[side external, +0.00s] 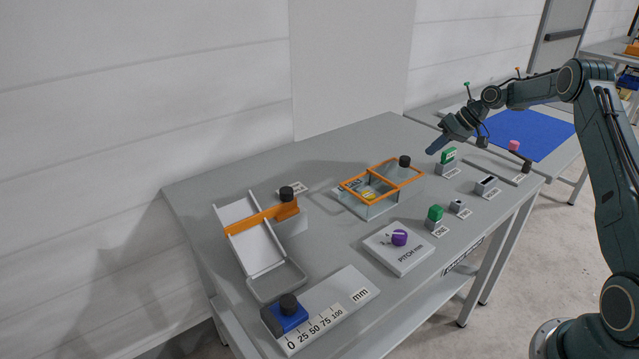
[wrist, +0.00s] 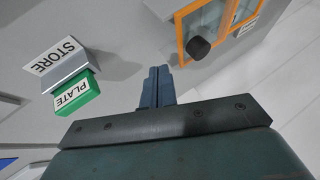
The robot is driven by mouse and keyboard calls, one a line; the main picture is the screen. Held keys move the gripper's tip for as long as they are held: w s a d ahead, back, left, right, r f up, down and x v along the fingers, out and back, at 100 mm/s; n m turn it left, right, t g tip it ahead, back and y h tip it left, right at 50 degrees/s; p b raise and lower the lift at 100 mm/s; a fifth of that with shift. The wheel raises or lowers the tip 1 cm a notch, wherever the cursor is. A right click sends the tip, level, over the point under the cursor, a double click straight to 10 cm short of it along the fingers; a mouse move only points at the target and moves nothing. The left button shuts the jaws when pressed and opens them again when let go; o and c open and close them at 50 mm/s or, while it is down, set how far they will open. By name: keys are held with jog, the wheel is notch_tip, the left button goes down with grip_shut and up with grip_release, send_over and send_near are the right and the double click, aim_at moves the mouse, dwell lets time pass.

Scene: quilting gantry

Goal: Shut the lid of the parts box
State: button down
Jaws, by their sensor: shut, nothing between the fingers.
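The parts box (side external: 371,207) is a clear-walled box on the grey table with a yellow item (side external: 368,195) inside. An orange-framed clear lid (side external: 407,181) with a black knob (side external: 404,161) reaches past the box to the right; how much of the opening it covers I cannot tell. In the wrist view the orange frame (wrist: 180,28) and black knob (wrist: 199,47) show at the top, right of my fingers. My gripper (side external: 431,151) is shut and empty, above the table to the right of the knob. Its blue fingers also show in the wrist view (wrist: 159,70).
A green PLATE block (side external: 448,155) on its stand is close below my gripper. A green block (side external: 435,213), a PITCH plate (side external: 398,250) with a purple knob, a blue slider (side external: 286,317) on a scale and a chute with an orange bar (side external: 262,217) also stand on the table.

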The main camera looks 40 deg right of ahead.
jog(key=shift+w+a+f, duration=0.25)
jog(key=shift+a, duration=0.5)
jog(key=shift+w+a+f, duration=0.2)
jog(key=shift+w+a, duration=0.1)
jog(key=shift+a, duration=0.45)
jog(key=shift+w+a+f, duration=0.25)
jog(key=shift+a, duration=0.5)
send_near(382, 178)
jog(key=x, duration=0.5)
jog(key=shift+w+a, duration=0.1)
jog(key=shift+w, duration=0.1)
jog(key=shift+f, duration=0.1)
